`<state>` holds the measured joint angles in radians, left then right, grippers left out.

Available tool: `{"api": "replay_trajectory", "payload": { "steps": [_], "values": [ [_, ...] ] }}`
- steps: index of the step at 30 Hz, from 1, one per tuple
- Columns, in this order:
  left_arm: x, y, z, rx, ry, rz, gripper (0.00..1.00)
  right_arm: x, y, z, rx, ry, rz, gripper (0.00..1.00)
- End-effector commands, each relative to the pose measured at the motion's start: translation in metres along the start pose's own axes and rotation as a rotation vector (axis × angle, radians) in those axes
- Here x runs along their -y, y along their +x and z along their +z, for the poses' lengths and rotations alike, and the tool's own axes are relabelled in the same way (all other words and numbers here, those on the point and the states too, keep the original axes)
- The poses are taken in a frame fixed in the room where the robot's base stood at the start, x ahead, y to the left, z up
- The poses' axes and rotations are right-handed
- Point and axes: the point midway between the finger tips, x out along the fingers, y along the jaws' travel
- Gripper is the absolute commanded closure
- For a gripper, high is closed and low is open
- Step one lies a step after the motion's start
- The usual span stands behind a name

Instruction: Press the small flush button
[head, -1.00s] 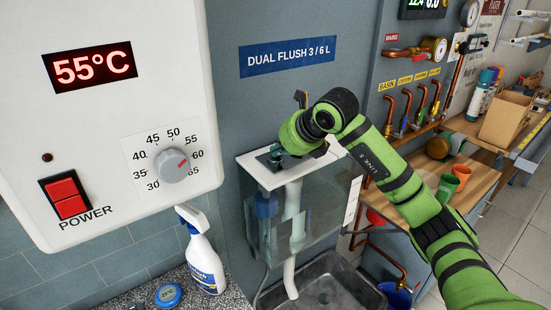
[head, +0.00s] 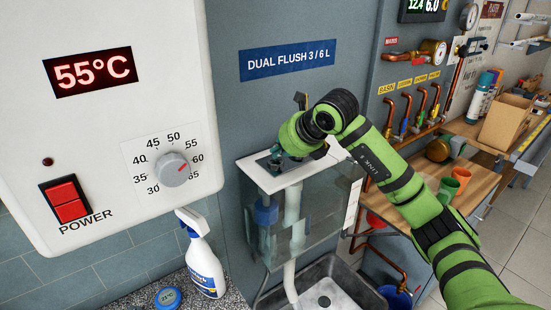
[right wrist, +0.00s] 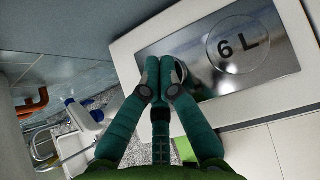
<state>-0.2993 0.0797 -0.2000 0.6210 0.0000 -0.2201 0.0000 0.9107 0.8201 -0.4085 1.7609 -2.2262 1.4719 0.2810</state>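The cistern, a clear tank with a white lid (head: 262,178), is below the DUAL FLUSH 3 / 6 L sign (head: 288,60). A shiny flush plate (right wrist: 205,50) is set in the lid. Its large round button, marked 6 L (right wrist: 238,45), shows fully and is clear of my fingers. My right gripper (head: 276,163) points down over the plate. In the right wrist view its green fingers (right wrist: 160,68) are together, with nothing seen between them. They cover the plate's other end, where only a bit of a round edge shows. I cannot tell whether the tips touch. My left gripper is out of view.
A white heater panel (head: 110,205) with dial and red power switch (head: 66,200) stands at the left. A spray bottle (head: 203,258) and a blue round timer (head: 168,298) are on the counter. A sink (head: 335,290) lies below the tank; a wooden bench (head: 425,195) is at the right.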

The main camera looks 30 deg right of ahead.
Motion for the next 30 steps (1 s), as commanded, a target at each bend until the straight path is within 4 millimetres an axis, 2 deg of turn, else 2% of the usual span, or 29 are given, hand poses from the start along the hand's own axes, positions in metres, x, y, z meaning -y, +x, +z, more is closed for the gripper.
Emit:
{"api": "replay_trajectory", "payload": {
  "steps": [11,30],
  "values": [
    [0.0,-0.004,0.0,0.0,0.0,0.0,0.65,0.0,-0.004,0.004,0.002,0.0,-0.001,1.0],
    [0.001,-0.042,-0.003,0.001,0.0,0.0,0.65,0.0,-0.044,0.045,0.001,0.0,-0.001,1.0]
  ]
}}
